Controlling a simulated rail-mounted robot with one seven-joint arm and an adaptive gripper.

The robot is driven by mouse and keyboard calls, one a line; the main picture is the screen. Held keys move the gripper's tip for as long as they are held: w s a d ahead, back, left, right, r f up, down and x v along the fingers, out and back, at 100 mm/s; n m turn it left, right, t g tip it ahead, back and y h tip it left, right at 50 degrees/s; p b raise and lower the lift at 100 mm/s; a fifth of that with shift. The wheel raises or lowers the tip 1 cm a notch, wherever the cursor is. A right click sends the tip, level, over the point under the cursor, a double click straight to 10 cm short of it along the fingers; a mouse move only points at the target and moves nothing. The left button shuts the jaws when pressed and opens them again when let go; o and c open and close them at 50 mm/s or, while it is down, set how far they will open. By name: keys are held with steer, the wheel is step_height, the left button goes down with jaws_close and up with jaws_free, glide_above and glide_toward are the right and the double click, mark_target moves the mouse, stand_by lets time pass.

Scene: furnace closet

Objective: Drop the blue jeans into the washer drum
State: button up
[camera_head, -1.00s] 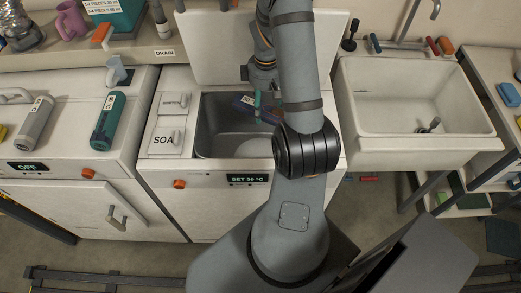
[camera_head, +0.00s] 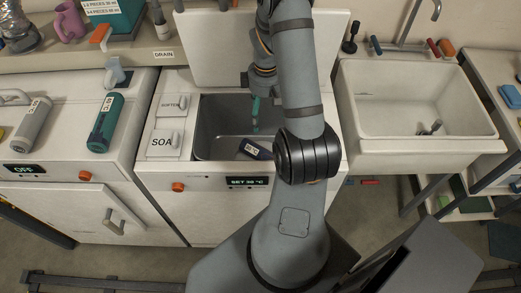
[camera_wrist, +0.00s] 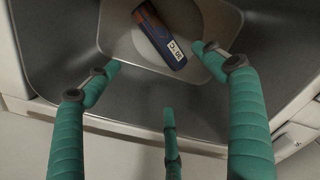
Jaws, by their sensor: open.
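The blue jeans (camera_head: 257,149) are a dark blue roll with a white label. They lie inside the open washer drum (camera_head: 215,132), toward its front right. In the wrist view the jeans roll (camera_wrist: 167,42) rests on the bottom of the grey basin (camera_wrist: 70,45), over a lighter round patch, with a brown-orange strip along one side. My gripper (camera_head: 255,113) has green fingers and reaches into the drum above the jeans. In the wrist view my gripper (camera_wrist: 158,78) is open, fingers spread and empty, apart from the roll. My arm hides the drum's right side in the head view.
The raised washer lid (camera_head: 225,50) stands behind the opening. Soap and softener lids (camera_head: 168,125) are at the left. A white sink (camera_head: 415,105) is at the right.

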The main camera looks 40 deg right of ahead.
step_height(320, 180, up, 12)
stand_by(0.6)
stand_by(0.4)
step_height(320, 180, down, 12)
steer(key=shift+r+p, duration=2.05)
steer(key=shift+r, duration=0.65)
